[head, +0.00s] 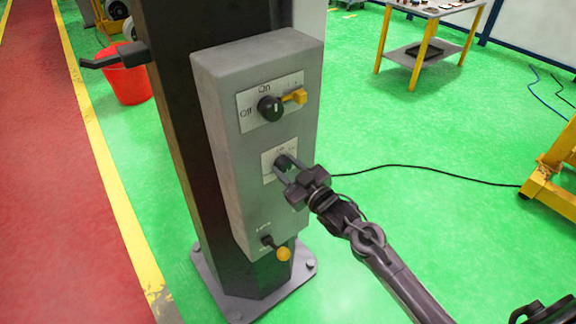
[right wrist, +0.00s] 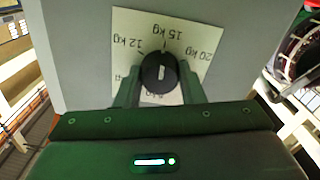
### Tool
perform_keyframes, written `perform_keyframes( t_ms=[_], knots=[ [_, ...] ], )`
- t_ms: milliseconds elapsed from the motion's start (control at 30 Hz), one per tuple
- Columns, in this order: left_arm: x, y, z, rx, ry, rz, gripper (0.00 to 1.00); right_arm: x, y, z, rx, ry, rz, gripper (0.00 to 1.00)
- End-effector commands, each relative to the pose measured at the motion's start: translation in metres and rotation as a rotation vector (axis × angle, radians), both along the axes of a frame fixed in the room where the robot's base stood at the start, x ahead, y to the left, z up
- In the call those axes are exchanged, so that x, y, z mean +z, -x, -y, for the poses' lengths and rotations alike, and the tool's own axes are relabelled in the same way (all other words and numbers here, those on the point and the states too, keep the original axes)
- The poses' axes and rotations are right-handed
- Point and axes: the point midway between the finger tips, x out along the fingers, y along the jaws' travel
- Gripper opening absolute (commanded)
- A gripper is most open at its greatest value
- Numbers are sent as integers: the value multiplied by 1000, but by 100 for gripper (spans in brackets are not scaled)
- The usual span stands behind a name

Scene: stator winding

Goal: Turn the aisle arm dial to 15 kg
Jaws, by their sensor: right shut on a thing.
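The aisle arm dial is a round black knob (right wrist: 159,72) on a white label plate (right wrist: 190,50) in the right wrist view. Labels reading 12 kg, 15 kg and 20 kg show around it, turned over in this view. The knob's white mark points up, roughly at the 15 kg tick; the exact alignment is hard to tell. My right gripper (right wrist: 160,92) is shut on the knob, one finger on each side. In the head view the right gripper (head: 288,170) reaches the middle dial on the grey control box (head: 225,90).
Above the dial is an Off/On switch (head: 270,108) with a yellow tab (head: 295,97). Below it is a lever with a yellow knob (head: 283,254). A black handle (head: 115,57) juts left from the post. A red bucket (head: 128,85) and a small table (head: 428,14) stand farther back.

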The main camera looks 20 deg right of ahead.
Motion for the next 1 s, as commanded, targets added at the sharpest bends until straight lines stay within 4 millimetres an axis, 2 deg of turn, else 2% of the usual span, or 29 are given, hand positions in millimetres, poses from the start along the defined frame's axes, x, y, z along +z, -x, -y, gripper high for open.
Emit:
perform_keyframes(
  t_ms=[633, 667, 800, 1000],
  knots=[
    [2, 0, 0, 0, 0, 0, 0, -2, 0, 0, 1, -45, -21, 13],
    [2, 0, 0, 0, 0, 0, 0, -2, 0, 0, 1, -44, -20, 39],
    [2, 0, 0, 0, 0, 0, 0, -2, 0, 0, 0, -44, -19, 57],
    [3, 0, 0, 0, 0, 0, 0, -1, 0, 0, 1, -45, -18, 57]
  ],
)
